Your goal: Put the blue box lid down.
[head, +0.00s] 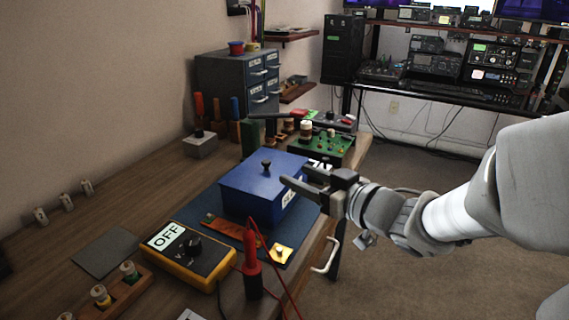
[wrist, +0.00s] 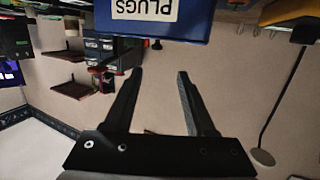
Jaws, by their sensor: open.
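The blue box (head: 240,198) stands on a dark mat on the workbench, with its blue lid (head: 285,160) on top. A dark knob (head: 267,165) stands up from the lid, which looks level and closed on the box. My gripper (head: 298,177) is open and empty at the box's right side, with its fingers pointing toward it. In the wrist view the open fingers (wrist: 160,75) point at the box front (wrist: 195,22), which carries a white PLUGS label (wrist: 145,9). Nothing shows between the fingers.
A yellow meter reading OFF (head: 190,255) lies in front of the box. A red probe (head: 251,255) with a red cable stands at the near edge. A green board (head: 325,148) is behind the box. Bare wood (head: 120,190) is free at the left.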

